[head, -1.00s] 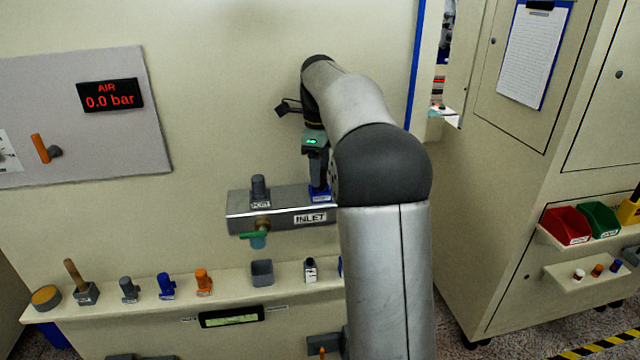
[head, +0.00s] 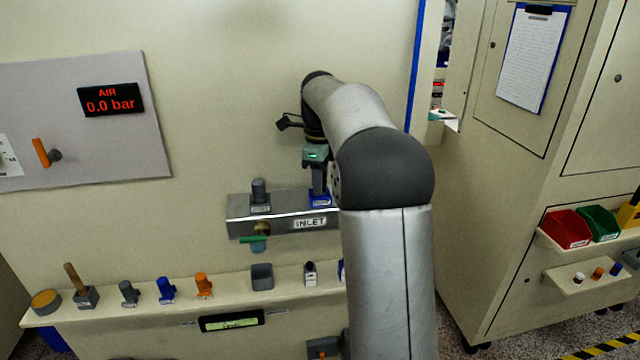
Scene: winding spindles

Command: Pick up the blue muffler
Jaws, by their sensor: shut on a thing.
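A blue muffler (head: 320,201) with a small label sits at the right end of the grey metal manifold block (head: 285,227) marked INLET. My gripper (head: 318,188) points straight down over it, with a green light on its body. Its fingers are shut on the top of the muffler, which still shows at the block. The fingers and my arm hide the muffler's upper part and right side. A second blue fitting (head: 165,290) stands on the shelf, away from my gripper.
A grey fitting (head: 259,191) stands on the manifold's left half, above a green-handled valve (head: 253,239). The shelf (head: 225,291) below holds grey and orange fittings (head: 203,285), a grey cup (head: 262,276) and a small bottle (head: 310,272). The panel display (head: 111,99) reads 0.0 bar.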

